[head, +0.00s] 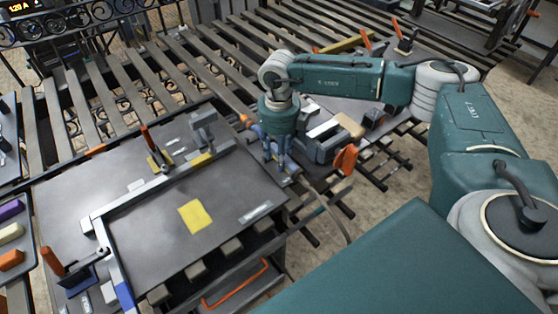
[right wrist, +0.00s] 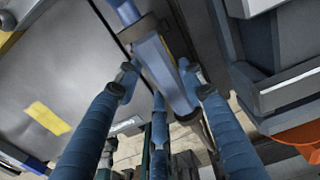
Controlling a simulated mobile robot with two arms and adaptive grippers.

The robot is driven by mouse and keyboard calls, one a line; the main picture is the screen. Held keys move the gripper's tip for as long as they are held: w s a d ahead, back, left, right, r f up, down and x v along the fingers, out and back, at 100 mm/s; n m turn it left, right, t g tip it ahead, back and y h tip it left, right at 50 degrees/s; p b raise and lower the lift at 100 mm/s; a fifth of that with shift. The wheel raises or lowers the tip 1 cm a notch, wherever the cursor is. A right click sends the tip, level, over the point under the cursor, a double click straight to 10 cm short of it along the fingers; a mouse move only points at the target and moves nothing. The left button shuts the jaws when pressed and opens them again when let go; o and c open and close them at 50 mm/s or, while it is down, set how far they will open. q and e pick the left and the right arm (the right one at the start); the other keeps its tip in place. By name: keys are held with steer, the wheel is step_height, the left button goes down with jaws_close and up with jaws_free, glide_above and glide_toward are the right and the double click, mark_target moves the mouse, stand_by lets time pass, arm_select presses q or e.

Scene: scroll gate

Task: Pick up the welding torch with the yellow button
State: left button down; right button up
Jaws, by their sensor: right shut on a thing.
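The welding torch (right wrist: 165,75) has a blue-grey body. A thin yellow mark shows along its side in the right wrist view; I cannot tell if this is the button. My right gripper (right wrist: 161,82) is shut on the torch, with its blue fingers on either side of the body. In the head view the right gripper (head: 277,167) points down at the right edge of the worktable, and mostly hides the torch there. A cable (head: 328,208) hangs from that spot toward the floor. My left gripper is not in view.
The dark worktable (head: 150,245) carries a metal square (head: 160,182), clamps and a yellow note (head: 194,216). A grey machine (head: 322,140) and an orange part (head: 345,160) stand close right of the gripper. A slatted bench (head: 175,75) lies behind.

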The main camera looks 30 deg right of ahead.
step_height(320, 180, up, 17)
steer(key=b, duration=0.3)
steer(key=shift+r+b, duration=0.2)
steer(key=shift+b, duration=0.1)
